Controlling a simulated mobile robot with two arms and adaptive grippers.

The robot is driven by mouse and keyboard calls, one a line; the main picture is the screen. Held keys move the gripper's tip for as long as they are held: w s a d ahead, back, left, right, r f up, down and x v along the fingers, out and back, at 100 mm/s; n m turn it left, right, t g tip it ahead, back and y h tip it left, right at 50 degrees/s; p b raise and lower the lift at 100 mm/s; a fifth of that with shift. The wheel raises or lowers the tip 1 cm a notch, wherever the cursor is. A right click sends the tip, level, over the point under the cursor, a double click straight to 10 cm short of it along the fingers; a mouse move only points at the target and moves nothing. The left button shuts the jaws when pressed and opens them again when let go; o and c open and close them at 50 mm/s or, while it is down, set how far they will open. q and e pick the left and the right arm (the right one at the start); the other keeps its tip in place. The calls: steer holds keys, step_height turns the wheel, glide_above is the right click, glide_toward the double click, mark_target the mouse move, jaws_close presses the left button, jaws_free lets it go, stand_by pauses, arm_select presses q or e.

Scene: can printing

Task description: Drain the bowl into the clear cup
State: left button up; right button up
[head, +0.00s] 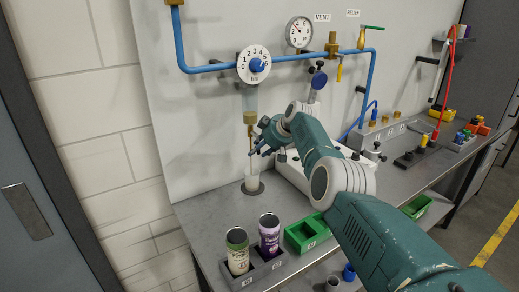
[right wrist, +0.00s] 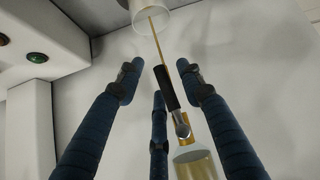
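The bowl (head: 250,100) is a clear vessel below the numbered dial, with a brass fitting under it. In the right wrist view the bowl (right wrist: 195,168) looks yellowish at the bottom edge. A black lever handle (right wrist: 166,88) sits on the fitting, with a thin gold line running toward the cup; I cannot tell whether it is tube or liquid. The clear cup (head: 252,185) stands upright below the bowl; its rim (right wrist: 150,18) shows in the wrist view. My right gripper (head: 257,144) is open, its fingers (right wrist: 160,80) spread around the lever without clear contact. My left gripper is out of view.
A white housing (head: 291,170) lies behind my right arm. Blue pipe (head: 205,69) and a gauge (head: 299,32) are on the wall panel.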

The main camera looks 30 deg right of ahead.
steer(key=shift+s+r, duration=0.2)
steer(key=v, duration=1.1)
steer(key=shift+s, duration=0.2)
steer(key=shift+d+r, duration=0.1)
stand_by(0.3)
